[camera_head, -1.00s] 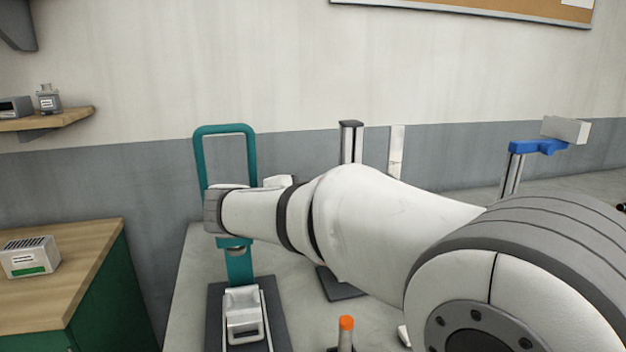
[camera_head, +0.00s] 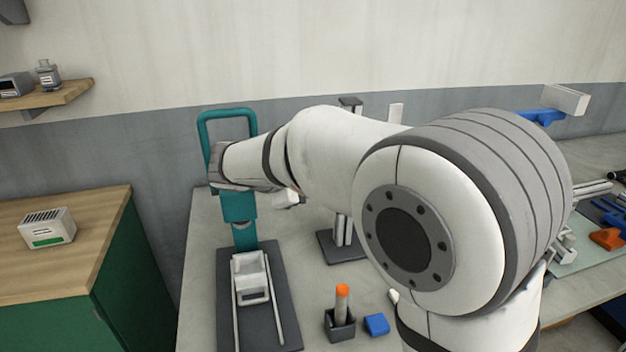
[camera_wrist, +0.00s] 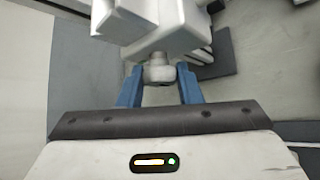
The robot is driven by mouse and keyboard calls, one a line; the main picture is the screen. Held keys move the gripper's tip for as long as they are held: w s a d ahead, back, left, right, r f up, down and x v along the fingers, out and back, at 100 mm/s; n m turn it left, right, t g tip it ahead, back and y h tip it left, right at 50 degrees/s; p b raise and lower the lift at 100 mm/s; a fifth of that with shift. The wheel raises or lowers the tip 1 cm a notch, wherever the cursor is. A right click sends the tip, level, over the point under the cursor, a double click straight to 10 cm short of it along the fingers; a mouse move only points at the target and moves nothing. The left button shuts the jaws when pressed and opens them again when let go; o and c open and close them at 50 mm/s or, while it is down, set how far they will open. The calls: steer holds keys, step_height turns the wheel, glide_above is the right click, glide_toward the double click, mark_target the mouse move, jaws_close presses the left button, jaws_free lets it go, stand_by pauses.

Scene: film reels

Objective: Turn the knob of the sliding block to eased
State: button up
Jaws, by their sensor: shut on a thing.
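My gripper (camera_wrist: 159,88) shows in the wrist view with two blue fingers, one on each side of a small grey knob (camera_wrist: 158,73). The fingers are shut on the knob. The knob sticks out from a white block (camera_wrist: 178,36), taken as the sliding block, which fills the top of that view. Any marks for the knob's settings cannot be read. In the head view my own arm hides the gripper and the knob. A small white part (camera_head: 287,199) shows just under my forearm, by a post stand (camera_head: 344,230); I cannot tell whether it is the block.
A teal press-like frame (camera_head: 241,206) with a white carriage (camera_head: 250,268) stands close by my wrist. An orange-tipped tool (camera_head: 342,300) stands in a dark holder (camera_head: 340,325) beside a blue block (camera_head: 377,324). A blue clamp (camera_head: 541,117) stands at the right.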

steer(key=shift+r, duration=0.2)
steer(key=o, duration=1)
steer(key=shift+a+f, duration=0.1)
steer(key=shift+c, duration=0.2)
steer(key=v, duration=0.7)
steer(key=shift+s+a+r, duration=0.15)
steer(key=shift+s+r, duration=0.05)
